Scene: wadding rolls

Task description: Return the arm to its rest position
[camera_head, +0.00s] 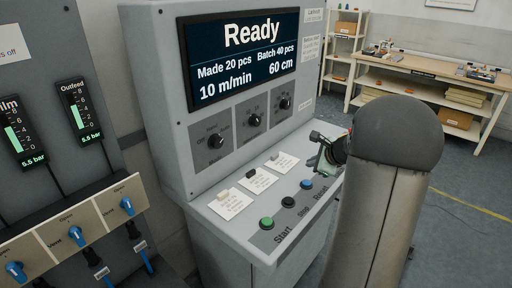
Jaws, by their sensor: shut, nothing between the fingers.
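My gripper (318,163) shows in the head view over the right end of the grey control console (160,110), just above and right of the blue Reset button (307,184). It looks shut, with nothing in it. The large grey rounded column of my arm stands in front and hides part of the wrist and the console's right edge. I cannot tell whether the fingertips touch the console. The screen (240,55) reads Ready.
Black Stop (288,202) and green Start (266,223) buttons sit on the sloping panel. Three knobs are above. A valve panel (90,225) with blue knobs stands at left. A workbench (430,85) and shelf are at back right. Grey floor (460,220) is open at right.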

